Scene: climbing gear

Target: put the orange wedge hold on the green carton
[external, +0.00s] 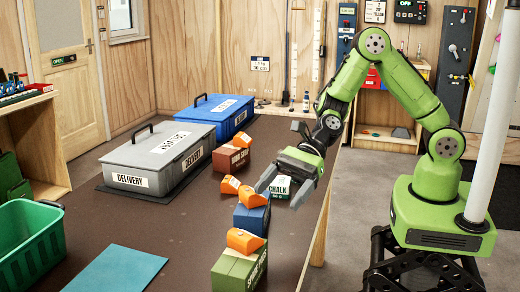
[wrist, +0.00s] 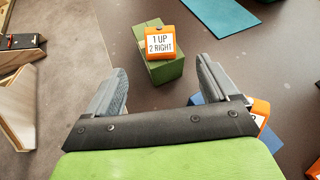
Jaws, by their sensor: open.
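The green carton (external: 236,272) stands near the front end of the dark table, with an orange wedge hold (external: 245,240) resting on its top. In the wrist view the green carton (wrist: 167,72) lies ahead of my fingertips, and the hold on it (wrist: 160,42) reads "1 UP 2 RIGHT". Two other orange wedge holds look alike: one on the blue carton (external: 252,197) and one left of it (external: 230,185). My gripper (external: 285,187) is open and empty, above the table near the blue carton. It also shows in the wrist view (wrist: 162,84), apart from the green carton.
Behind are a red-brown carton (external: 230,160) with another orange piece, and a green-and-white chalk box (external: 280,186). A grey delivery box (external: 120,160) and a blue lidded box (external: 205,115) stand farther back. A green crate (external: 30,250) and teal mat (external: 115,270) lie left.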

